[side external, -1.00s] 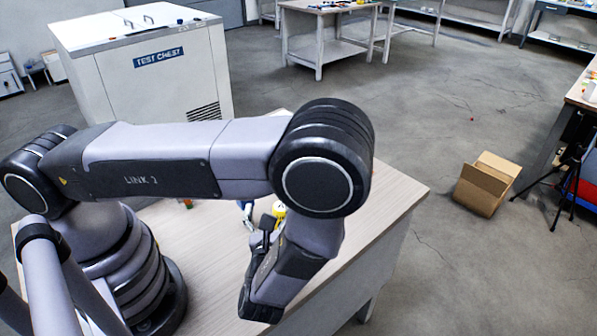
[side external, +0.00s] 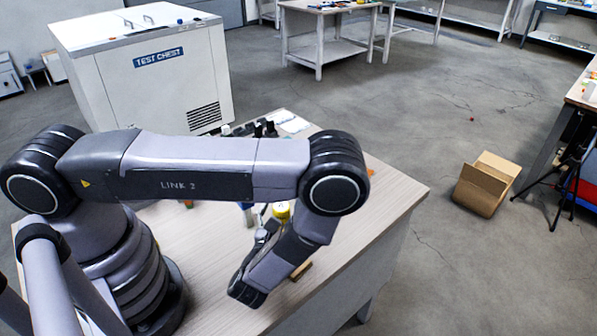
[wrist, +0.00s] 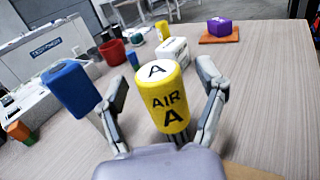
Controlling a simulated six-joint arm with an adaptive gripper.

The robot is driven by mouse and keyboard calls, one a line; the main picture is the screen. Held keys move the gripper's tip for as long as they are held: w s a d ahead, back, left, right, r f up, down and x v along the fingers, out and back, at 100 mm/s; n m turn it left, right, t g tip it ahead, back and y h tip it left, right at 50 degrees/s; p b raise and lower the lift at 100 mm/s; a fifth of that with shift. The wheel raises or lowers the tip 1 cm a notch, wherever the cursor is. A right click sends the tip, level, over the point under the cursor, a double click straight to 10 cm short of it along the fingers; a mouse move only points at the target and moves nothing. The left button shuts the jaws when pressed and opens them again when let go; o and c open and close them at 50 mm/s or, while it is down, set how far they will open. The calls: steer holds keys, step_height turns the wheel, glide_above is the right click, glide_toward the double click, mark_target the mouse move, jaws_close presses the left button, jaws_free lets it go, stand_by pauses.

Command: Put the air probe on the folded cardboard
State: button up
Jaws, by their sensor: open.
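The air probe (wrist: 168,105) is a yellow cylinder with a white top, marked "AIR A". In the wrist view it stands upright between the spread fingers of my gripper (wrist: 163,82), with the fingers on either side of it. The gripper is open and does not visibly clasp it. The probe's yellow top (side external: 281,211) also shows in the side view beside my gripper. A flat tan piece (wrist: 248,172), possibly the folded cardboard, shows at the bottom right of the wrist view. It also shows in the side view (side external: 301,270), partly hidden by my arm.
A blue-topped block (wrist: 70,88) stands close left of my fingers. Beyond the probe are a white box (wrist: 172,50), a red cup (wrist: 112,53) and a purple block (wrist: 220,26) on an orange-brown pad (wrist: 219,39). The table's right side is mostly clear.

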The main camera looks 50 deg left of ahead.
jaws_close()
stand_by(0.5)
